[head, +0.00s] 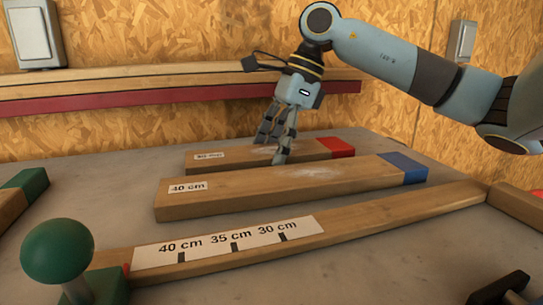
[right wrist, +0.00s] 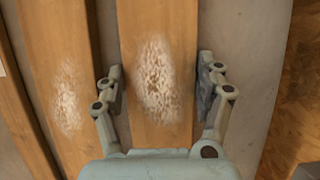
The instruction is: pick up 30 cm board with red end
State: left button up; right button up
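The board with the red end (head: 310,150) lies flat at the back of the table. Its label is too small to read surely. My right gripper (head: 272,150) is over its middle, pointing down. In the right wrist view this board (right wrist: 157,30) runs between the two open fingers (right wrist: 160,92), one on each side, with a pale rough patch on its top. I see a gap at the left finger; whether the right finger touches cannot be told. The 40 cm board with a blue end (head: 290,185) lies just in front, and shows left in the wrist view (right wrist: 60,60). My left gripper is not in view.
A wooden rail with a 40/35/30 cm scale (head: 230,240) crosses the front. A green knob (head: 57,250) stands at its left end. A green-ended board (head: 28,185) lies far left, a red-ended piece (head: 520,200) far right. Long planks (head: 130,90) run along the chipboard wall.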

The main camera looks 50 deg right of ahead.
jog(key=c, duration=0.5)
jog(key=shift+r, duration=0.1)
